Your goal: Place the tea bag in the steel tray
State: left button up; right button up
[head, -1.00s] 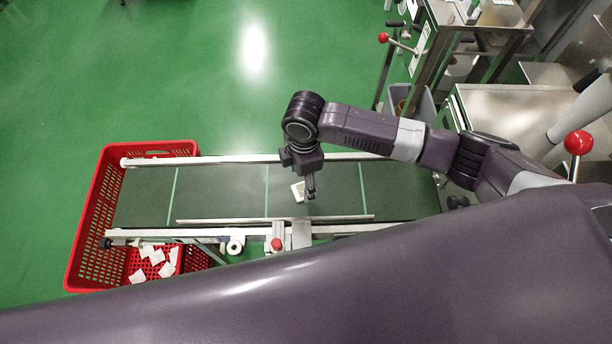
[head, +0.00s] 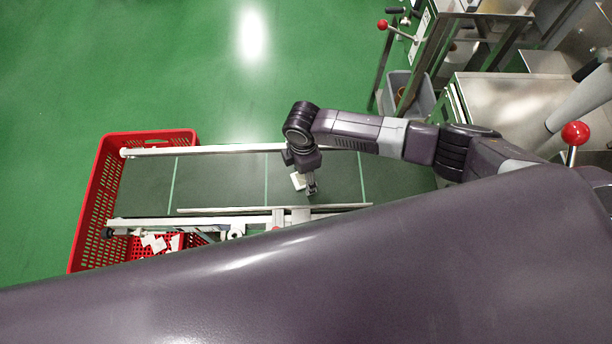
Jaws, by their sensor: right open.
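A white tea bag (head: 297,181) lies on the dark green conveyor belt, partly hidden by my right gripper. My right gripper (head: 311,190) points down over the belt right beside the tea bag, and it is open. Whether its fingers touch the bag is too small to tell. A flat steel surface (head: 500,98) shows at the right; I cannot tell whether it is the steel tray. My left gripper is not in view.
The conveyor belt (head: 220,182) has metal side rails. A red crate (head: 90,215) with several white tea bags stands at its left end. A grey bin (head: 421,97) and steel machines with red-knobbed levers stand at the right. Green floor is clear behind.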

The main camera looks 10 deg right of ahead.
jog(key=c, duration=0.8)
